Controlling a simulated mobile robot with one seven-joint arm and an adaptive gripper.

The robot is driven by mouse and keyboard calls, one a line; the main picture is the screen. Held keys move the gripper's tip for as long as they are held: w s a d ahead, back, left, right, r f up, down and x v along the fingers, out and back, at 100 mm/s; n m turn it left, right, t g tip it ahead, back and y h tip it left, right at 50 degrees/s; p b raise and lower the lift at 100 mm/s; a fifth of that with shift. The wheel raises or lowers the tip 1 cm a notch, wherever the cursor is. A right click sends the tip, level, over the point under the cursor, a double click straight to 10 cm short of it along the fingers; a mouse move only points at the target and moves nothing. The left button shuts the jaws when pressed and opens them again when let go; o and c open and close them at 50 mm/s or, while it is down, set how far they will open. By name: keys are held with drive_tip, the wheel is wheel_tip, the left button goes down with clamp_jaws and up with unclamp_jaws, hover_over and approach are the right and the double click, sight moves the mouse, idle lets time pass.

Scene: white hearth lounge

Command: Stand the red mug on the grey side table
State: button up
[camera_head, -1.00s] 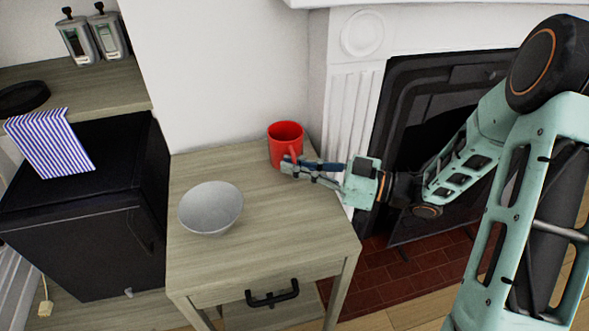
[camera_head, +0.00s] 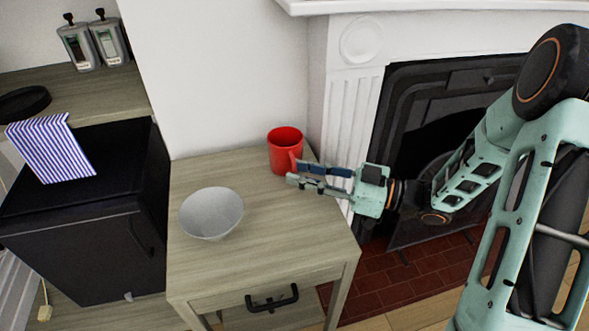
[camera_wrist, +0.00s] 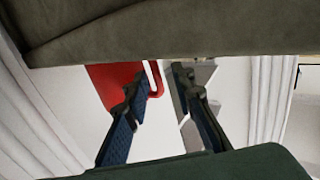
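The red mug (camera_head: 283,151) stands upright at the back right corner of the greyish wood side table (camera_head: 275,225), close to the wall. Its handle faces my gripper. My gripper (camera_head: 296,173) is beside the mug at its handle side, with its fingers apart. In the wrist view, part of the mug (camera_wrist: 105,78) and its handle show at the fingertips. The handle end lies in the gap between the two fingers (camera_wrist: 157,85); I cannot tell whether either touches it.
A grey bowl (camera_head: 211,212) sits on the left of the table. A black cabinet (camera_head: 80,240) with a striped blue and white item (camera_head: 50,148) stands left. The fireplace (camera_head: 435,130) is behind my arm. The table's front right is clear.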

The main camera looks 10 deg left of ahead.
drive_tip(key=s+d+p, duration=0.1)
drive_tip(key=d+p, duration=0.1)
drive_tip(key=d, duration=0.8)
drive_tip(key=shift+s, duration=0.2)
